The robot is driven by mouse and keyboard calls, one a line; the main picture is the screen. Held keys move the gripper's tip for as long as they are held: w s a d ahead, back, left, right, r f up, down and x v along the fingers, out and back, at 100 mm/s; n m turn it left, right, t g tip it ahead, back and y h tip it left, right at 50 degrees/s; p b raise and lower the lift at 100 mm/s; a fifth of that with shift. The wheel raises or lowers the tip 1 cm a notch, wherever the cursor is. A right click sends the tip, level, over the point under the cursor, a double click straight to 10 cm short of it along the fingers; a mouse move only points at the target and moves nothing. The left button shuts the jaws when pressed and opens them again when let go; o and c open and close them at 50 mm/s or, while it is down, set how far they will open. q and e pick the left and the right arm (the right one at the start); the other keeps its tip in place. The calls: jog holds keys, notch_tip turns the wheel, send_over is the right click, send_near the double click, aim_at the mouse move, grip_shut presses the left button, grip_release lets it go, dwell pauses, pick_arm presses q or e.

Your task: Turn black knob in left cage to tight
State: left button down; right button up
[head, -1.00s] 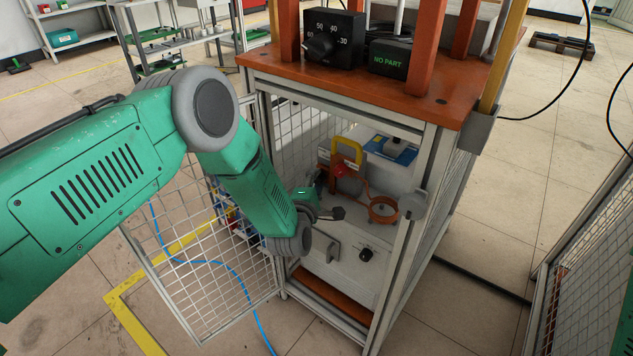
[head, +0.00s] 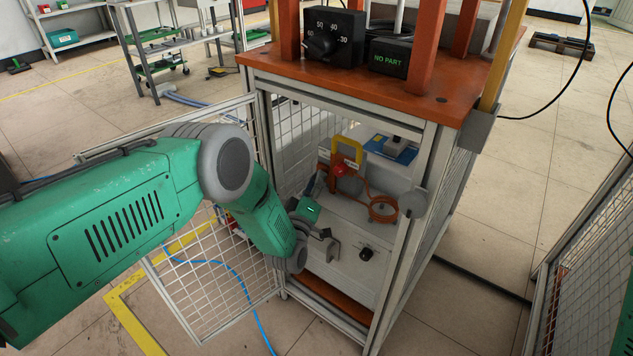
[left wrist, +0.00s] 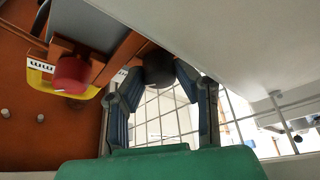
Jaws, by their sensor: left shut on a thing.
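The black knob (left wrist: 158,67) is round and dark in the left wrist view, at the end of an orange bracket inside the cage (head: 437,150). My left gripper (left wrist: 160,78) has its two fingers on either side of it and is shut on it. In the head view my left gripper (head: 318,183) reaches into the open cage from the left, beside the yellow frame and red button. The knob is hard to make out there, by the fingers. No mark for tight is readable. My right gripper is out of view.
A red button (head: 339,169) in a yellow frame (head: 348,148) is close to my fingers; it also shows in the wrist view (left wrist: 70,73). An orange coiled hose (head: 383,208), a small lower knob (head: 366,254) and the open mesh door (head: 215,300) are nearby.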

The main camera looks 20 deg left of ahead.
pick_arm(q)
jog(key=shift+s+d+f+m+h, duration=0.2)
jog(key=shift+f+m+h, duration=0.15)
jog(key=shift+m, duration=0.55)
jog(key=shift+f+m, duration=0.1)
jog(key=shift+m, duration=0.2)
jog(key=c, duration=1.2)
grip_release()
jog(key=shift+a, duration=0.1)
jog(key=shift+w+a+r+t, duration=0.1)
jog(key=shift+w+r+t, duration=0.05)
jog(key=shift+r+t, duration=0.15)
jog(key=v, duration=1.2)
